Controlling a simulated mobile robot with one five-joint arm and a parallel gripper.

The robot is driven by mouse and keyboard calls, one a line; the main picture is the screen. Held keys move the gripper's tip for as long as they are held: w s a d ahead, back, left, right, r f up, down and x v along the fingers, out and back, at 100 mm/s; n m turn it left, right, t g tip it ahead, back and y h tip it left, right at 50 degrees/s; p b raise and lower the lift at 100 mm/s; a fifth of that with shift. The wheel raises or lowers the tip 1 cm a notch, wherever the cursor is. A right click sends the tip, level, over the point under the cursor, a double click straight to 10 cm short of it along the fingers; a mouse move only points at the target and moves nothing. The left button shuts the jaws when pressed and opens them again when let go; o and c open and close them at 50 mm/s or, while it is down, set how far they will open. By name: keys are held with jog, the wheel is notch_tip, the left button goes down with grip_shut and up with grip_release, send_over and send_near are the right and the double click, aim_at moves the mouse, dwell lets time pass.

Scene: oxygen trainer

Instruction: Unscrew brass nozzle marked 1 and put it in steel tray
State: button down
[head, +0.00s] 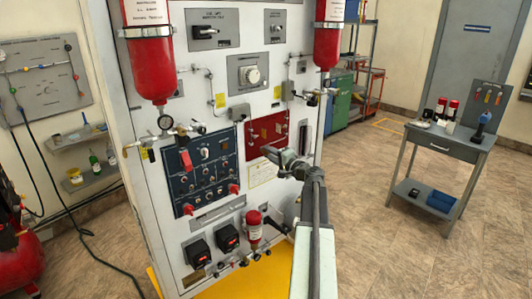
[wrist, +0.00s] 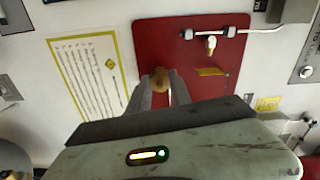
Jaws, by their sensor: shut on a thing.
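My gripper (head: 268,151) reaches to the red panel (head: 267,130) on the front of the white trainer. In the wrist view its two fingers (wrist: 163,88) are shut on a small brass piece (wrist: 162,77), which looks like the brass nozzle, in front of the red panel (wrist: 201,60). I cannot read a mark 1 on it, and cannot tell whether it is still seated in the panel. The fingers hide its sides and lower part. I cannot make out a steel tray in either view.
A yellow-edged notice (wrist: 88,80) is at left. A grey cart (head: 450,140) with bottles stands right, with open floor (head: 375,200) between.

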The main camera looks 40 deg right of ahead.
jog(key=shift+n, duration=0.3)
jog(key=shift+n, duration=1.7)
jog(key=n, duration=0.3)
jog(key=shift+n, duration=0.4)
jog(key=shift+n, duration=0.4)
jog(key=c, duration=1.2)
grip_release()
jog(key=shift+o, duration=0.2)
